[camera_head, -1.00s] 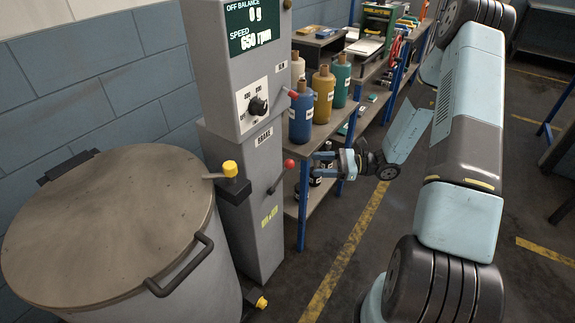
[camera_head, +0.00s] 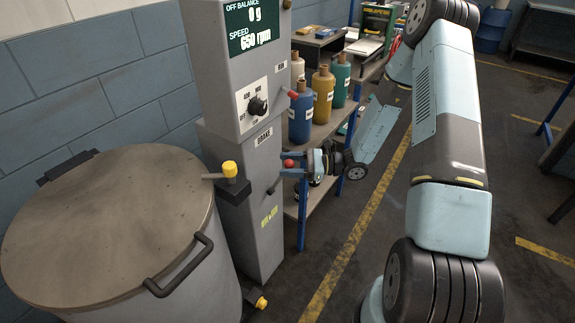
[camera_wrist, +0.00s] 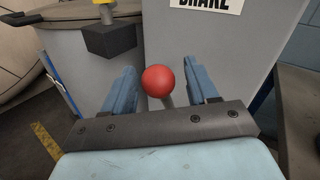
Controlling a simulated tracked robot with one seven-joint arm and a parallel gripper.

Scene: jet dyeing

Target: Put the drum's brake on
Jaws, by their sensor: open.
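The brake lever's red ball knob (camera_head: 288,163) sticks out from the side of the grey control column (camera_head: 240,230), under the BRAKE label (camera_head: 264,138). In the wrist view the red knob (camera_wrist: 158,81) sits between my two blue fingers, with a gap on each side, and its grey stem runs down from it. My gripper (camera_head: 290,166) is open around the knob; it also shows in the wrist view (camera_wrist: 163,90). The lidded drum (camera_head: 110,225) stands left of the column. The display reads 650 rpm and 0 g off balance.
A yellow-topped latch (camera_head: 230,170) is beside the drum lid. Shelves with bottles (camera_head: 325,95) stand behind my gripper. The floor to the right is open.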

